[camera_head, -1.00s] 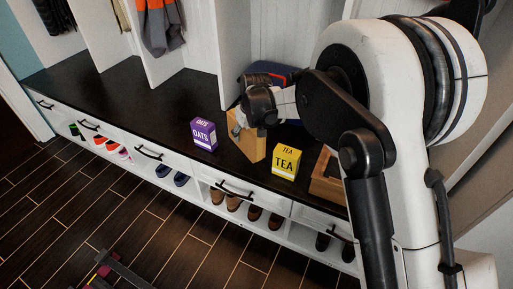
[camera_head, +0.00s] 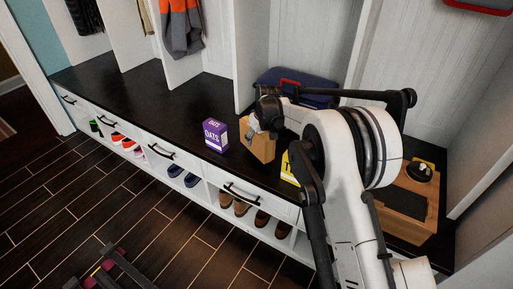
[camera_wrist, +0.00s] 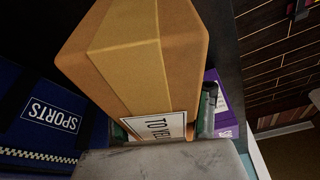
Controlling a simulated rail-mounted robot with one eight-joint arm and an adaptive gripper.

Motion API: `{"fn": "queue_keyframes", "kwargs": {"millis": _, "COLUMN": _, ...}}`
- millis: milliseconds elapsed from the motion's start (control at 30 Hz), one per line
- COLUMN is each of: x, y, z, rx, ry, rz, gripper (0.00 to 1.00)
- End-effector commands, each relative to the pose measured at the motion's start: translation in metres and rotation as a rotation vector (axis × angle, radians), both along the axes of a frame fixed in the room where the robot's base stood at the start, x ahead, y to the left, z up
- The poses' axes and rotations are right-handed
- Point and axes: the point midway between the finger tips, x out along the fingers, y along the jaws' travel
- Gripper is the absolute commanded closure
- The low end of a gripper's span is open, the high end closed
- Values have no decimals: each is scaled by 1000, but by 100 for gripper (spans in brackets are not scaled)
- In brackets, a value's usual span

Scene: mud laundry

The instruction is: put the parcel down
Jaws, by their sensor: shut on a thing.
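The parcel (camera_head: 262,150) is a brown cardboard box with a lighter tape strip and a white label. In the head view it is upright over the dark bench top (camera_head: 120,88), between the purple oats box and the yellow tea box. My gripper (camera_head: 262,122) is shut on it from above and behind. The wrist view shows the parcel (camera_wrist: 135,60) large and close, with a dark fingertip beside its right side near the label. I cannot tell whether its underside touches the bench.
The purple oats box (camera_head: 215,135) stands just left of the parcel. The yellow tea box (camera_head: 289,170) is right, partly behind my arm. A blue sports bag (camera_head: 300,84) lies behind, also in the wrist view (camera_wrist: 40,120). The bench's left is clear.

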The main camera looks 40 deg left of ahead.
Motion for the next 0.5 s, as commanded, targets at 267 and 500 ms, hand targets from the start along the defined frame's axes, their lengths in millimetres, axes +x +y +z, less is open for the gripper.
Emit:
{"fn": "queue_keyframes", "kwargs": {"millis": 267, "x": 5, "y": 1, "z": -17, "rx": 0, "ry": 0, "rz": 0, "gripper": 96}}
{"fn": "queue_keyframes", "kwargs": {"millis": 500, "x": 4, "y": 1, "z": -43, "rx": 0, "ry": 0, "rz": 0, "gripper": 96}}
